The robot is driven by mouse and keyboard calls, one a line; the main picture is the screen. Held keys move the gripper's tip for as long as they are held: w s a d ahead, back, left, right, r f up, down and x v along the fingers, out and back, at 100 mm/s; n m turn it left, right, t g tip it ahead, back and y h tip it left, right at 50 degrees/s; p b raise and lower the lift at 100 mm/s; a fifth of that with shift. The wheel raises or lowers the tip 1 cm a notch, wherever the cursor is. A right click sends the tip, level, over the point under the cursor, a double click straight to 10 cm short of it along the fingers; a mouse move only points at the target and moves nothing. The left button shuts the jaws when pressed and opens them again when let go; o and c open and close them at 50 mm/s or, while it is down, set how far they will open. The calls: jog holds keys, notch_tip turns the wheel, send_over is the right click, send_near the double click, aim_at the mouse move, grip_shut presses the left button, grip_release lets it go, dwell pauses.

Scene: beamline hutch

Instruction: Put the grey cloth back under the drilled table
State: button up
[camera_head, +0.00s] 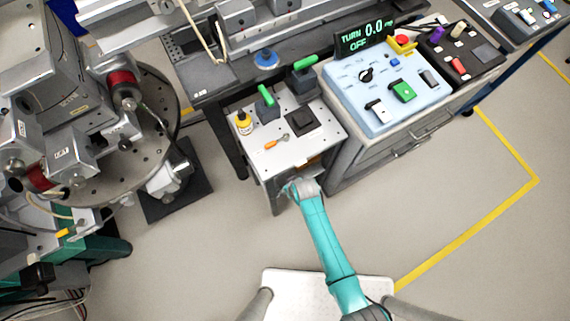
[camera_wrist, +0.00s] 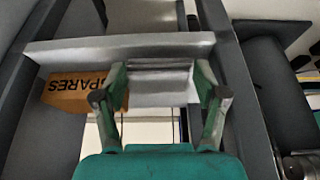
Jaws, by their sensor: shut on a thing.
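The drilled table (camera_head: 272,162) is a small, pale, low table with holes in its top, left of the blue control panel. My gripper (camera_wrist: 160,80) is at its front, below the top's level. Its fingers are shut on a grey, layered thing (camera_wrist: 160,68), which looks like the folded grey cloth. In the wrist view a pale horizontal edge (camera_wrist: 75,48) runs just beyond the fingers. In the head view the gripper (camera_head: 298,187) hides most of what it holds, and I cannot tell whether the cloth touches the table.
An orange piece marked SPARES (camera_wrist: 72,92) is left of the fingers. A yellow bottle (camera_head: 243,122), an orange-handled tool (camera_head: 276,142) and a black block (camera_head: 301,122) stand on the table. The grey cabinet (camera_head: 375,160) is close on the right. Open floor lies in front.

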jog(key=shift+w+a, duration=0.4)
jog(key=shift+w, duration=0.15)
jog(key=shift+w+a+f, duration=0.2)
jog(key=shift+w+a, duration=0.2)
jog(key=shift+w, duration=0.15)
jog(key=shift+w+a+f, duration=0.2)
jog(key=shift+w+a, duration=0.15)
jog(key=shift+w, duration=0.15)
jog(key=shift+f, duration=0.35)
jog(key=o, duration=0.8)
jog(key=shift+f, duration=0.1)
jog(key=shift+o, duration=0.2)
jog(key=v, duration=1.2)
